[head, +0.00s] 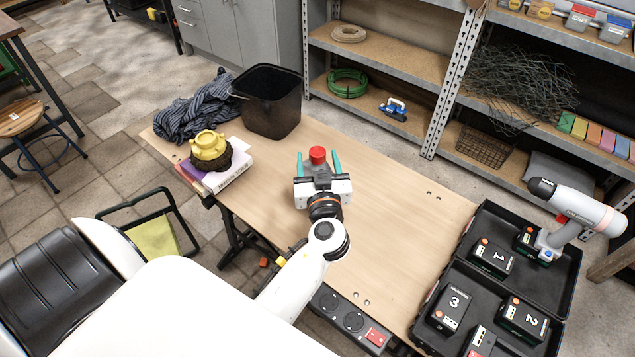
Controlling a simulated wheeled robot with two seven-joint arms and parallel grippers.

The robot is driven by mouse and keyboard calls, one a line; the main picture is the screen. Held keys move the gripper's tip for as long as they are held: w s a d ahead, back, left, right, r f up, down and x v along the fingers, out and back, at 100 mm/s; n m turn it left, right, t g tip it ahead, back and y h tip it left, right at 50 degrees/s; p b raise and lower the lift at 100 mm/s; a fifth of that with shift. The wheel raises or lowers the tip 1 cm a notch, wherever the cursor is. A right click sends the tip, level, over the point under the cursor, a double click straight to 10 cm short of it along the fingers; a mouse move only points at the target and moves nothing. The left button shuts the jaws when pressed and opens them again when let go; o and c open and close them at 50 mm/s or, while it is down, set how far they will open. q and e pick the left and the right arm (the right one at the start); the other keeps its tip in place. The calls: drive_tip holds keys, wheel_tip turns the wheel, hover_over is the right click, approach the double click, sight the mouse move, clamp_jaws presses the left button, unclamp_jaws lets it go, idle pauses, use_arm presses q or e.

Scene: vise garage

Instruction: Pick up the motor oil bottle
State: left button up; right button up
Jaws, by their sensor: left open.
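A red cap (318,154) shows on the workbench between the two teal fingers of my left gripper (319,165). It looks like the top of the motor oil bottle, with a little grey below it. The rest of the bottle is hidden by the gripper body, so I cannot tell its full shape. My left gripper is open, with one finger on each side of the cap. Contact between the fingers and the bottle cannot be made out. My right gripper is not in view.
A black bin (270,103), a striped cloth (195,108) and books (229,172) under a yellow-and-brown object (210,150) stand at the bench's left end. A black case (566,278) with numbered batteries and a cordless tool (590,210) is at right. The wooden bench (410,215) between is clear.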

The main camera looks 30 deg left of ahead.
sight(317, 149)
use_arm(q)
drive_tip(key=p+x, duration=0.1)
drive_tip(key=x, duration=0.3)
drive_tip(key=shift+d+r+p, duration=0.15)
drive_tip(key=shift+r+p, duration=0.05)
drive_tip(key=shift+p, duration=0.2)
drive_tip(key=shift+w+a+f, duration=0.1)
drive_tip(key=shift+w+a, duration=0.15)
clamp_jaws()
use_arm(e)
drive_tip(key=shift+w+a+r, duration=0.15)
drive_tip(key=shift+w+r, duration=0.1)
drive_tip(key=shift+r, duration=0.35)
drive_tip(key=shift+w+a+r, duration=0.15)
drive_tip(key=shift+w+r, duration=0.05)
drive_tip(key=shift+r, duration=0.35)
use_arm(q)
drive_tip(key=shift+w, duration=0.1)
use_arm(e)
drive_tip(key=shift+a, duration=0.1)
